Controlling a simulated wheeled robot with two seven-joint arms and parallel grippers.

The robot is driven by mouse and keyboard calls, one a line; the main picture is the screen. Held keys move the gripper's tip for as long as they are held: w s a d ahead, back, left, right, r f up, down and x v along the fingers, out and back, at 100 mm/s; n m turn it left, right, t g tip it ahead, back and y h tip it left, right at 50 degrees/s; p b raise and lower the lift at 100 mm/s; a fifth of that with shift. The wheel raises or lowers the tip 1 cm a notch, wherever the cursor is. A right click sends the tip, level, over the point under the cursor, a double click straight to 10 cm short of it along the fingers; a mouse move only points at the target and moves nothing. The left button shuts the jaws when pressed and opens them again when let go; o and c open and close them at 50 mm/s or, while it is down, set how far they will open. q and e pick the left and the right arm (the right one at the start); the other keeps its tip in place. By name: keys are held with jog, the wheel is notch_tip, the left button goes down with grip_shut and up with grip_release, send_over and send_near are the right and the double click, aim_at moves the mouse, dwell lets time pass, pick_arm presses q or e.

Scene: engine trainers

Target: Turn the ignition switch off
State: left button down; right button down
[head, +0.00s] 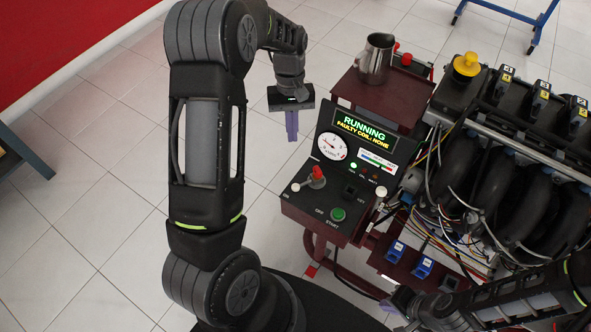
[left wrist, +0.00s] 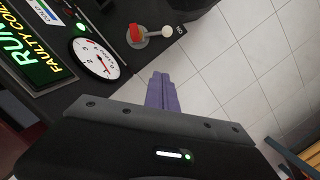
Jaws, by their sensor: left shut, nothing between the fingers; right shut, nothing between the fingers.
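The ignition switch (head: 317,175) is on the left of the sloped control panel (head: 335,197). It has a red hub and a lever ending in a cream ball. The ball is at the left, by a label that looks like ON in the left wrist view, where the switch (left wrist: 140,35) also shows. OFF is printed lower right. The display (head: 362,128) reads RUNNING. My left gripper (head: 292,138) is shut and empty, beyond and left of the switch, apart from it. Its purple fingers (left wrist: 160,90) show over floor.
A green START button (head: 338,214) and a black switch (head: 350,192) sit right of the ignition switch. A metal jug (head: 376,58) stands on the maroon top behind the display. Engine, wires and hoses fill the right. Floor left of the panel is clear.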

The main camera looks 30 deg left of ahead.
aim_at(309, 181)
pick_arm(q)
jog(key=s+d+f, duration=0.1)
jog(key=f, duration=0.2)
jog(key=s+d+f+p, duration=0.1)
jog(key=s+f, duration=0.1)
jog(key=f, duration=0.1)
jog(key=s+d+f+p, duration=0.1)
jog(key=f, duration=0.2)
jog(key=shift+s+d+f, duration=0.15)
jog(key=shift+d, duration=0.15)
jog(key=shift+s+d+f, duration=0.15)
jog(key=shift+s+d, duration=0.1)
jog(key=shift+s, duration=0.05)
